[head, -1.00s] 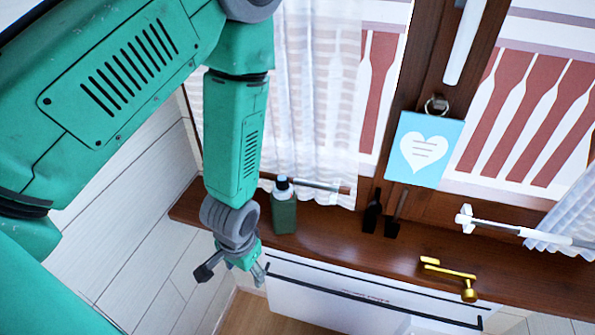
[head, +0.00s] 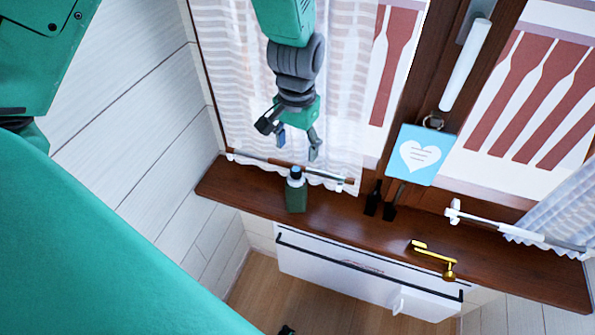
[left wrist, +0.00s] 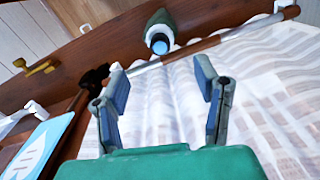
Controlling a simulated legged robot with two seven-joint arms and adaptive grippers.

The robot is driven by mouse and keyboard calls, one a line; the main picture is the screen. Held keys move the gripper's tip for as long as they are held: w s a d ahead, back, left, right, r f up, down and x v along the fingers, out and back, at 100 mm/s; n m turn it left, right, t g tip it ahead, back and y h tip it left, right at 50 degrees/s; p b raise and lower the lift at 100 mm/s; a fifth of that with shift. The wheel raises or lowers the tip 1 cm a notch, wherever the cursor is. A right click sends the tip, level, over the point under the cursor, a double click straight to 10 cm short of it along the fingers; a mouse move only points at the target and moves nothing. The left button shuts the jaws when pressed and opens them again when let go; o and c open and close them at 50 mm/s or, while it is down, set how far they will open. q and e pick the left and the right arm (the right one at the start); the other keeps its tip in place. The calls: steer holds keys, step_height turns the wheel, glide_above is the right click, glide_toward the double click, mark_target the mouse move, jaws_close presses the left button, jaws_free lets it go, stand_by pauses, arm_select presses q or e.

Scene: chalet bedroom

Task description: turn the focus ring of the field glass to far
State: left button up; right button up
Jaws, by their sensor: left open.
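A dark green upright body with a pale collar and a blue top, which looks like the field glass (head: 296,194), stands on the brown window sill. It also shows in the left wrist view (left wrist: 158,32), beyond the fingertips, blue end toward the camera. I cannot make out focus ring marks. My left gripper (head: 298,146) is open and empty, above and behind the field glass, in front of the curtain. In the left wrist view its fingers (left wrist: 157,82) are spread apart, touching nothing. My right gripper is not in view.
The sill (head: 335,206) also carries two dark tools (head: 382,200) and a brass crank handle (head: 434,258). A curtain (head: 345,125) with a rod (head: 290,166) hangs close behind the field glass.

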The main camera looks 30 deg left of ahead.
mark_target(296, 168)
arm_select(q)
step_height(296, 168, down, 10)
steer(key=shift+r, duration=0.1)
steer(key=shift+c, duration=0.4)
